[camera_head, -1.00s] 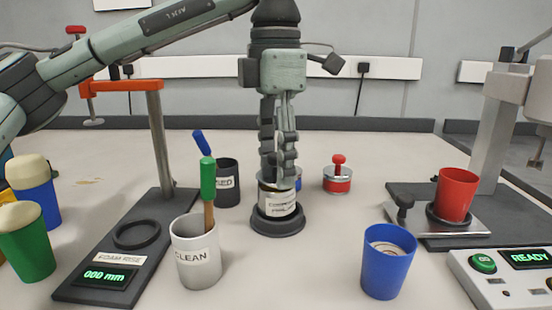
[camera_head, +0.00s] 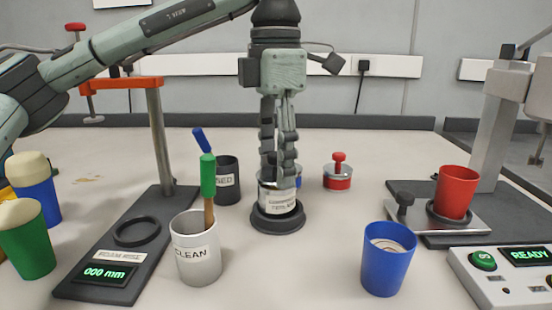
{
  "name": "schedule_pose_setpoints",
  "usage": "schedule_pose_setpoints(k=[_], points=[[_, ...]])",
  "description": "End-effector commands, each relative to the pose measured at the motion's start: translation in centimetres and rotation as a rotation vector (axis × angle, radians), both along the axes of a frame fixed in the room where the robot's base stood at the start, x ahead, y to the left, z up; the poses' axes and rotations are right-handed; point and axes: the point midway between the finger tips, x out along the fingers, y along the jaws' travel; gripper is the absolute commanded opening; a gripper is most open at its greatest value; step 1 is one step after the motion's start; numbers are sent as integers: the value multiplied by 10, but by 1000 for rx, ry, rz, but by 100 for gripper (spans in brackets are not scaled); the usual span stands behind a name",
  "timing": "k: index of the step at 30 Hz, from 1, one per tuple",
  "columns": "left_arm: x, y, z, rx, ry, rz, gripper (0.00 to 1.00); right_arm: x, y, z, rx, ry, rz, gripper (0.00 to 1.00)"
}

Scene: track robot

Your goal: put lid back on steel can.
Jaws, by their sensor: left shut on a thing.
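The steel can (camera_head: 279,205), silver with a white label, stands upright in a dark round base at the middle of the table. My left gripper (camera_head: 279,172) points straight down at the can's top, with its fingers closed together. It is shut on the lid, which is mostly hidden by the fingers; a thin silver edge shows at the can's rim. Whether the lid is fully seated I cannot tell. My right gripper is not in view.
A white cup (camera_head: 197,262) with a green-handled tool stands at front left, a dark cup (camera_head: 228,185) behind it. A red-and-silver container (camera_head: 338,174) is right of the can. A blue cup (camera_head: 388,270) stands at front right. A gauge stand (camera_head: 128,252) is at left.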

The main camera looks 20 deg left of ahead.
Motion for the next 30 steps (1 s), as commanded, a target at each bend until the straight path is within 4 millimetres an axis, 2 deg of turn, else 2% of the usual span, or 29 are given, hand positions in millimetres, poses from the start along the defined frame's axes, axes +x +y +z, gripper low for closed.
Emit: schedule_pose_setpoints(k=[13,14,18,20,26,30], points=[[0,0,0,0,0,0,27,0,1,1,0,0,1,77],[0,0,0,0,0,0,54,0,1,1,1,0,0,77],[0,0,0,0,0,0,71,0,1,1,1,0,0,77],[0,0,0,0,0,0,75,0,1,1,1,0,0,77],[0,0,0,0,0,0,75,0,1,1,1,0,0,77],[0,0,0,0,0,0,93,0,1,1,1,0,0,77]])
